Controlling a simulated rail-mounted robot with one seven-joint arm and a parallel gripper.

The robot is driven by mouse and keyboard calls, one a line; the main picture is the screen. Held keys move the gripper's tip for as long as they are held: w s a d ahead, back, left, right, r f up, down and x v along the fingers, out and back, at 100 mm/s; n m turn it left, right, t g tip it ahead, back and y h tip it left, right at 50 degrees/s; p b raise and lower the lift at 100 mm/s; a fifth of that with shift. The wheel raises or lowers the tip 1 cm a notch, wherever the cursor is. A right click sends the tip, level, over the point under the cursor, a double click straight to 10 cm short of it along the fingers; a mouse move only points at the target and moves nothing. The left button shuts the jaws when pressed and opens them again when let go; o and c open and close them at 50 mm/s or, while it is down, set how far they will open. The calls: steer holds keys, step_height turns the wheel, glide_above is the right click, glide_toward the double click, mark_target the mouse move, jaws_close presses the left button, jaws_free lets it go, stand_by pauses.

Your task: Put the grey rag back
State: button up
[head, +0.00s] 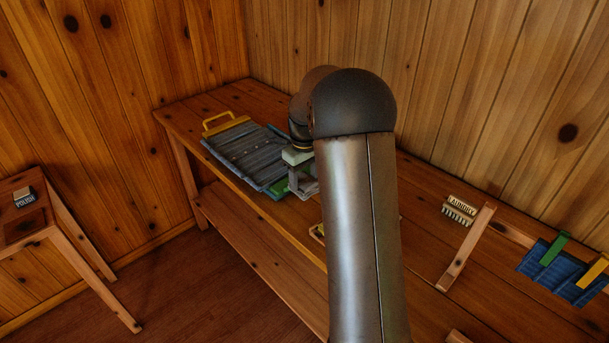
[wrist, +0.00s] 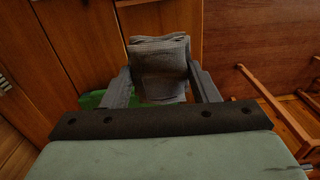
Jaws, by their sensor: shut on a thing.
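The grey rag (wrist: 160,58) is a folded, ribbed cloth between the two dark fingers of my gripper (wrist: 158,76) in the wrist view. My gripper is shut on it, and the rag sticks out past the fingertips. In the head view my gripper (head: 300,178) is over the wooden bench, just right of a blue-grey ribbed panel (head: 238,150) with a yellow handle. My arm hides part of the gripper there, and I cannot make out the rag clearly. A green thing (head: 279,189) lies beside the gripper; green also shows behind the left finger in the wrist view (wrist: 93,99).
The bench (head: 190,112) runs along the wall, with a lower shelf (head: 240,232). Right of my arm are a small labelled brush-like thing (head: 459,210), a wooden bar (head: 467,246) and blue cloth (head: 548,272) with green and yellow strips. A polish box (head: 24,197) sits on a side table.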

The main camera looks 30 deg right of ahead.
steer(key=shift+f+b, duration=3.25)
steer(key=shift+f, duration=2)
steer(key=shift+f, duration=0.25)
steer(key=o, duration=1.3)
step_height(320, 180, up, 18)
steer(key=shift+f+b, duration=0.25)
steer(key=shift+b, duration=0.4)
steer(key=s+a+f+m, duration=0.1)
steer(key=s+a+f, duration=0.1)
steer(key=s+a, duration=0.9)
steer(key=shift+m, duration=0.8)
steer(key=s+a+f, duration=0.2)
steer(key=s, duration=0.4)
steer(key=s+a+f, duration=0.2)
steer(key=s+f, duration=0.1)
steer(key=s, duration=0.4)
steer(key=s+a+f, duration=0.2)
steer(key=s+f, duration=0.1)
steer(key=s, duration=0.3)
steer(key=shift+s+f, duration=0.1)
steer(key=shift+s, duration=0.1)
